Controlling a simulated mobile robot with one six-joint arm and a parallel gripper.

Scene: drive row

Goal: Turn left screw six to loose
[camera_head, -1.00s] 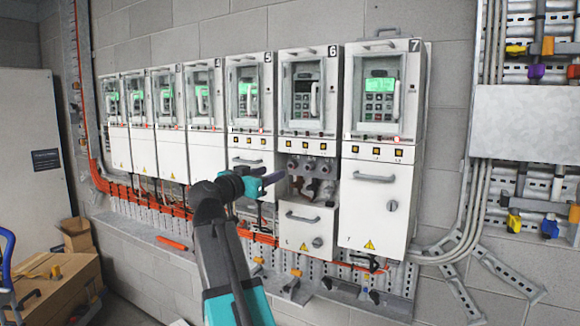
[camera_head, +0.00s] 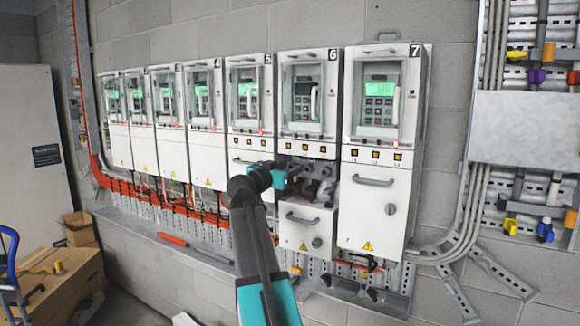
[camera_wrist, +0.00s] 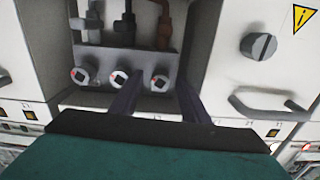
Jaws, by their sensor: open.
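Drive six (camera_head: 309,62) has its lower cover dropped, baring a grey strip with three screws. The wrist view is upside down, so the left screw (camera_wrist: 160,83) is the rightmost there. The middle screw (camera_wrist: 118,79) and right screw (camera_wrist: 80,75) sit beside it. Each has a dark square centre in a pale round dial with reddish marks. My gripper (camera_wrist: 158,82) is open, its two dark fingers either side of the left screw in the picture; contact cannot be told. In the head view my gripper (camera_head: 288,168) is at the strip and covers the left screw.
Drive seven (camera_head: 376,220) stands close on the right and drive five (camera_head: 250,92) on the left, both with protruding handles. Dark and copper-coloured cable lugs (camera_wrist: 165,25) adjoin the strip. The lowered cover (camera_head: 305,228) juts below.

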